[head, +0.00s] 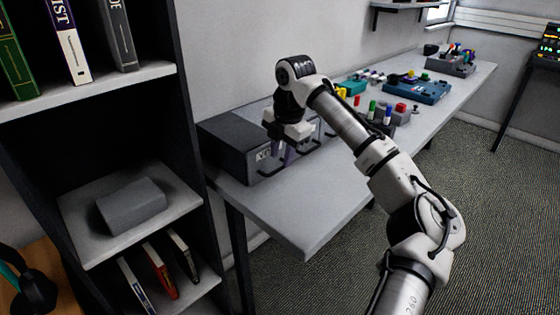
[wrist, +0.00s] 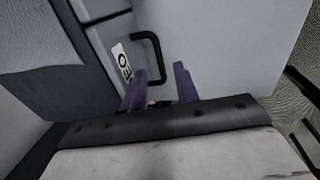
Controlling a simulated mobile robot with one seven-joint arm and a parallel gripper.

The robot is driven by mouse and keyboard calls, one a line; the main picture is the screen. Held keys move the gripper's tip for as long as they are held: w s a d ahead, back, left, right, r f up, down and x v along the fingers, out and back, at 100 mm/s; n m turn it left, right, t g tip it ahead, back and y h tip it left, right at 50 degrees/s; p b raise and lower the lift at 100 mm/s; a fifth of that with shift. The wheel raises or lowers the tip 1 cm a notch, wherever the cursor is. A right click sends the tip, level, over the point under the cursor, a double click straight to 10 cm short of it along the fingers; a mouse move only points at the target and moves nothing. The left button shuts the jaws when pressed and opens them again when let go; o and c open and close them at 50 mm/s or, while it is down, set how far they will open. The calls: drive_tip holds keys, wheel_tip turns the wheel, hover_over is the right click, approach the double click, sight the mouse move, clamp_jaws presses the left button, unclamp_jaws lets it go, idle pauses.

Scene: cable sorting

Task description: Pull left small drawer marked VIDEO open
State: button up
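A dark grey drawer unit (head: 222,150) stands at the left end of the long table. Its left small drawer has a white label (wrist: 122,64), of which "EO" is readable in the wrist view; the label also shows in the head view (head: 263,155). A black bar handle (wrist: 155,45) is on that drawer's front. The drawer looks shut. My gripper (wrist: 160,70) is in front of the drawer, its two purple fingers apart. The lower part of the handle lies between the fingertips in the picture; I cannot tell whether they touch it. In the head view my gripper (head: 285,148) hides part of the unit's front.
The table (head: 300,210) is clear in front of the unit. Behind my arm are a blue device (head: 415,90), coloured markers and other small items. A dark shelf with books and a grey box (head: 131,206) stands close on the left.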

sight(280, 161)
drive_tip(key=shift+w+a+f, duration=0.15)
drive_tip(key=shift+f, duration=0.65)
drive_tip(key=shift+w+a+f, duration=0.1)
drive_tip(key=shift+f, duration=0.7)
clamp_jaws()
